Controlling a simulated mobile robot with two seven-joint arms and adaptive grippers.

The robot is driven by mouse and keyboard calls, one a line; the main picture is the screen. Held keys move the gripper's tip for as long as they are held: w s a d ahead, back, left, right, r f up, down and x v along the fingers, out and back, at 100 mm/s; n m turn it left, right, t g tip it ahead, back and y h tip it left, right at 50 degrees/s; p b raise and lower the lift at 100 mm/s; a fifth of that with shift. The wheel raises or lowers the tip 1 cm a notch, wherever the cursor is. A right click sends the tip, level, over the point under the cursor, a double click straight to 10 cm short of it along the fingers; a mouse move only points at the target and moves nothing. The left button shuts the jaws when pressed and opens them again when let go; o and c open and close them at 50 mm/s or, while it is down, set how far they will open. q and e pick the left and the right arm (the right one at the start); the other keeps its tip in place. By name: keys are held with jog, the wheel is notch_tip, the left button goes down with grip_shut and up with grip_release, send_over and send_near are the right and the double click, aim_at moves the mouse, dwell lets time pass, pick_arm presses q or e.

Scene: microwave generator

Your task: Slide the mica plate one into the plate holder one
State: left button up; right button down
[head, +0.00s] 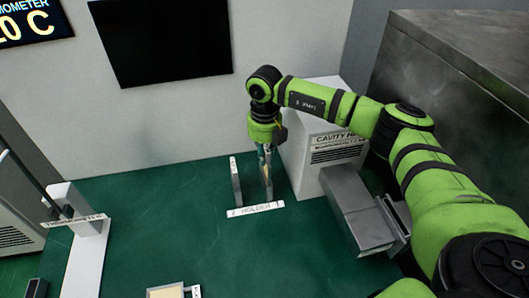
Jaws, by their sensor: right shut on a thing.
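Plate holder one (236,182) stands on the green table, seen as grey uprights behind a white label reading "E HOLDER 1". My right gripper (264,152) points down at the right-hand side of this holder. It is shut on a thin, edge-on piece that I take to be mica plate one (268,184). The plate is small and narrow here, close to the right upright; I cannot tell whether it touches the holder or sits in its slot. My left gripper is out of view.
A white "CAVITY" box (305,150) stands just right of the holder, with a grey metal duct (357,212) in front. A white thermometer stand (88,245) is at left. A beige pad (166,291) lies at the front edge. The table's left middle is clear.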

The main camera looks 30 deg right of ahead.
jog(key=shift+f+b, duration=1.85)
jog(key=shift+f, duration=0.7)
jog(key=c, duration=1.1)
grip_release()
notch_tip(320, 180, up, 12)
jog(key=shift+s+r, duration=0.1)
